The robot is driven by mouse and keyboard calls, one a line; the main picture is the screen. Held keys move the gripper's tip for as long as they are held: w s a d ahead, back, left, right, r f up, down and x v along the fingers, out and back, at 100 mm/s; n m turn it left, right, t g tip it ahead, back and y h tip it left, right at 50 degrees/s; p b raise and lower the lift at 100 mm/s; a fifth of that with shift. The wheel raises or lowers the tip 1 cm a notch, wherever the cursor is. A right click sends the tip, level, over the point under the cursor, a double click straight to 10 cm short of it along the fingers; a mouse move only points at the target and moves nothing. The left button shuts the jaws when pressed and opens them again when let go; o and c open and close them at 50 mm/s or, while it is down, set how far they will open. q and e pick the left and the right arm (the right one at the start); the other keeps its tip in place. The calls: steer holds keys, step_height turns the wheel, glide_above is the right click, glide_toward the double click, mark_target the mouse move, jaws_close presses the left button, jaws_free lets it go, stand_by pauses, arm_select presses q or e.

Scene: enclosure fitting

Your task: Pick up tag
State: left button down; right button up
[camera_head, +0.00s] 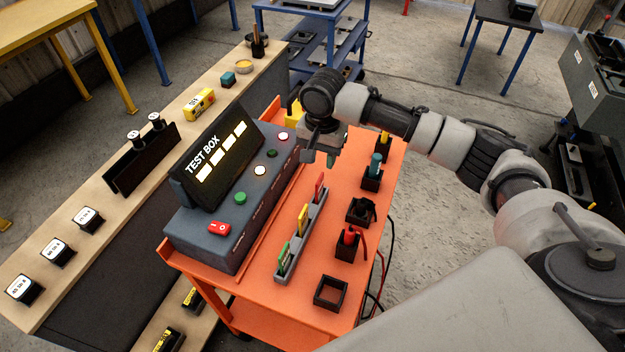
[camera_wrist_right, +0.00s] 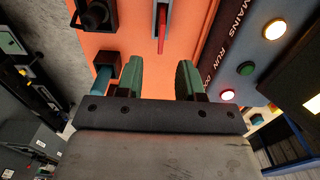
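Three flat tags stand upright in a narrow grey rack (camera_head: 310,226) on the orange cart: a green tag (camera_head: 284,257) at the near end, a yellow tag (camera_head: 302,219) in the middle and a red tag (camera_head: 319,187) at the far end. My right gripper (camera_head: 321,156) is above the cart, just beyond the red tag. In the right wrist view my right gripper (camera_wrist_right: 158,64) is open and empty. The red tag (camera_wrist_right: 162,30) shows ahead of the gap between its green fingers, not between them. My left gripper is not in view.
The grey test box (camera_head: 215,222) stands close to the left of the rack. Several small black holders line the cart's right side, including an empty square one (camera_head: 331,305) and one with a red plug (camera_head: 348,240). A wooden bench (camera_head: 60,215) lies farther left.

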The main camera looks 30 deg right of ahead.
mark_target(320, 178)
steer(key=shift+a+f+p, duration=0.15)
steer(key=shift+f+p, duration=0.5)
steer(key=shift+f, duration=4.2)
jaws_close()
